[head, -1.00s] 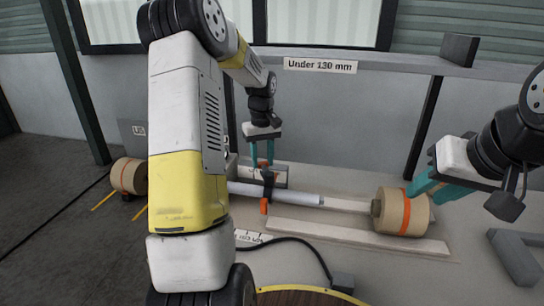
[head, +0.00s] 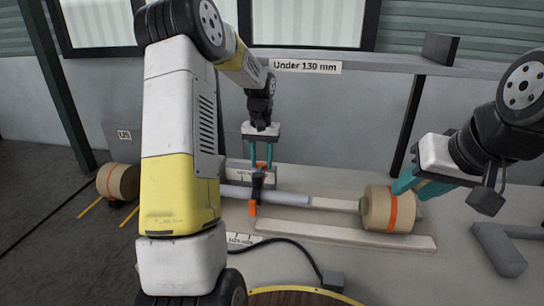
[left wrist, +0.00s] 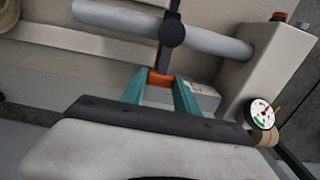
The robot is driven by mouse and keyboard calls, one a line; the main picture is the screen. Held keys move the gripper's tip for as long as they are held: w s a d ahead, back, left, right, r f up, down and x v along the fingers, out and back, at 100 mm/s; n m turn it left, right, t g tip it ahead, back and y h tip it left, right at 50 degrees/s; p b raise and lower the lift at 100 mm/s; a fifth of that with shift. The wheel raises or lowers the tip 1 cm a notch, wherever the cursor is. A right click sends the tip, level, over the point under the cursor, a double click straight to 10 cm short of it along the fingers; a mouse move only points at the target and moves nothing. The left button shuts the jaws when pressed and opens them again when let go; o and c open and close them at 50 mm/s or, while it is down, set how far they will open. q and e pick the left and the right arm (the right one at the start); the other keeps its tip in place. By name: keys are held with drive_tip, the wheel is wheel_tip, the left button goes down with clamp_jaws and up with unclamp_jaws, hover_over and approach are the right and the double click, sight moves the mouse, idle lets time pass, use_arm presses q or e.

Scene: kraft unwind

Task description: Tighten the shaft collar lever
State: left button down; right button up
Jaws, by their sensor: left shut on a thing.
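The black shaft collar (head: 257,188) sits around the grey shaft (head: 285,198); an orange part (head: 252,209) shows at its lower end. The collar also shows in the left wrist view (left wrist: 172,31). My left gripper (head: 262,164) is above and behind the collar. Its teal fingers are shut on the orange end of the lever, which shows between them in the left wrist view (left wrist: 160,79). Whether the collar is tight cannot be told. My right gripper (head: 418,184) has its teal fingers apart beside the kraft roll (head: 390,215); contact with the roll cannot be told.
A grey block (head: 235,171) stands behind the shaft. A dial gauge (left wrist: 260,114) is near the gripper in the left wrist view. Another kraft roll (head: 118,182) is at the left. A black cable (head: 300,246) crosses the front. A grey angled piece (head: 500,250) lies at right.

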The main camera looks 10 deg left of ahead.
use_arm(q)
drive_tip(key=shift+d, duration=0.1)
drive_tip(key=c, duration=0.9)
unclamp_jaws()
